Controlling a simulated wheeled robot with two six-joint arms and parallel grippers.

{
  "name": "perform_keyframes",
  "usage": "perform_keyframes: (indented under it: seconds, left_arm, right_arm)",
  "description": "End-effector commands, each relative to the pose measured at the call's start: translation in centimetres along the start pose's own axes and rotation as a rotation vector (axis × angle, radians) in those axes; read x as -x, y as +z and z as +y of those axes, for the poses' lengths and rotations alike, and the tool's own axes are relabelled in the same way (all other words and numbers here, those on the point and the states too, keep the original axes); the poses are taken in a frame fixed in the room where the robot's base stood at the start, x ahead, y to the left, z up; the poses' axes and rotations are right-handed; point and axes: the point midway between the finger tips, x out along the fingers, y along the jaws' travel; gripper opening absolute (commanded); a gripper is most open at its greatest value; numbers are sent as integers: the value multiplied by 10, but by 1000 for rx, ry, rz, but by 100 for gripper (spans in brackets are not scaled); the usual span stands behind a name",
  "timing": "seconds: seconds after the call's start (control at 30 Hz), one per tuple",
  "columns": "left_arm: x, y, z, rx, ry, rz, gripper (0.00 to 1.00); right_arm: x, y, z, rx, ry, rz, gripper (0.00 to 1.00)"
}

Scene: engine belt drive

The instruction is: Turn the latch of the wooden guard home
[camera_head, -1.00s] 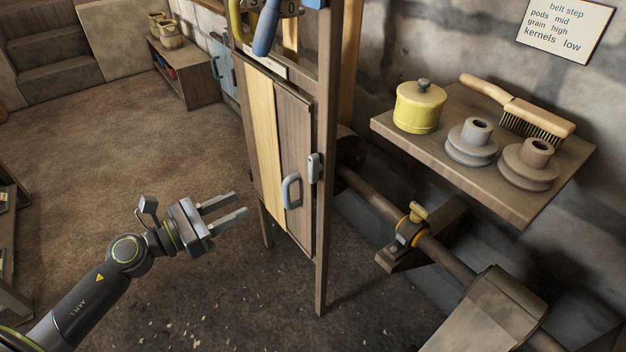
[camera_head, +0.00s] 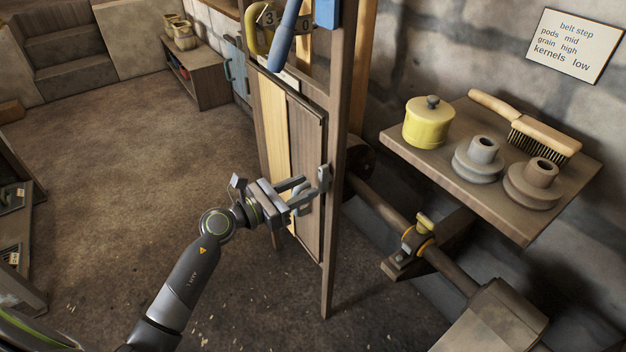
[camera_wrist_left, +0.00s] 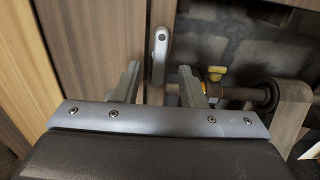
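The wooden guard (camera_head: 309,130) is a plank door in an upright frame, with one pale plank. Its grey latch (camera_head: 323,178) is a small upright lever at the door's right edge, by the frame post. In the left wrist view the latch (camera_wrist_left: 161,55) stands nearly upright, pivot at top, its lower end between my fingers. My left gripper (camera_head: 302,190) is open in front of the guard, fingers pointing at the latch. In the left wrist view the gripper (camera_wrist_left: 160,78) has one finger on each side of the latch, with gaps. The guard's pull handle is mostly hidden behind the gripper. My right gripper is not in view.
Right of the frame post (camera_head: 336,220) runs a shaft (camera_head: 385,212) with a yellow-topped bearing (camera_head: 420,235). A wall shelf (camera_head: 450,190) holds a yellow pot, two pulleys and a brush. A blue-handled lever (camera_head: 284,35) is above the guard. Floor to the left is open.

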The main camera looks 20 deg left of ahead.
Motion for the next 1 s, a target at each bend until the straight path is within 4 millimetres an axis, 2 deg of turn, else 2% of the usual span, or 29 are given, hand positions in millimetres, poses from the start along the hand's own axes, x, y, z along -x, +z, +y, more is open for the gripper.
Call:
perform_keyframes:
  seconds: [0.03,0.2,0.6,0.9,1.0]
  left_arm:
    - [-10,1,-1,3,-2,-2,37]
    - [-28,0,0,1,0,-1,37]
    - [-35,0,0,0,0,0,37]
    - [-35,0,0,0,0,0,0]
    - [-35,0,0,1,0,0,0]
  right_arm:
    - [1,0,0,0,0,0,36]
    - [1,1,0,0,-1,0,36]
    - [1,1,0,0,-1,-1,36]
    - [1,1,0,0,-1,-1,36]
    - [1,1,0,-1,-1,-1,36]
